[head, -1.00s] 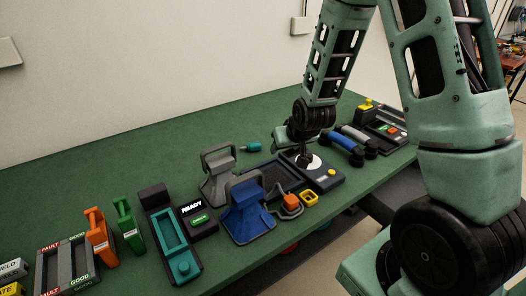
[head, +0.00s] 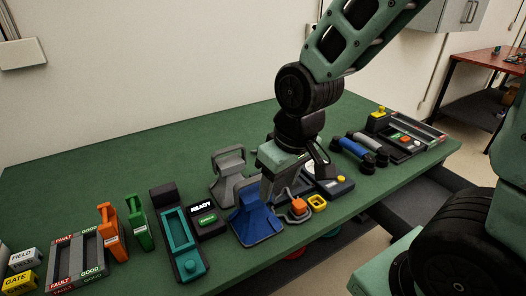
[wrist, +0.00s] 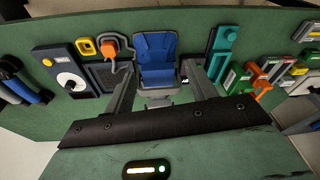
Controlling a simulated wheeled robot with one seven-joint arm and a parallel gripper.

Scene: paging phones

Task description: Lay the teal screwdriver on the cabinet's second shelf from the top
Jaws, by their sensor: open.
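My gripper (head: 292,182) is open and empty, pointing down above the bench by the blue stand. In the wrist view, its two fingers (wrist: 160,72) are spread apart, with the blue stand (wrist: 156,50) beyond and between them. I cannot make out the teal screwdriver in either current view; the spot behind my gripper, where a small teal-handled item lay earlier, is mostly covered. A grey wall cabinet (head: 447,13) with handles is partly in view at the top right; no shelves show in it.
The green bench (head: 130,160) holds a grey stand (head: 228,178), the blue stand (head: 252,212), a teal-trayed device (head: 176,240), orange (head: 112,230) and green (head: 139,225) handsets, and blue and grey handsets (head: 357,150). The back of the bench is clear.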

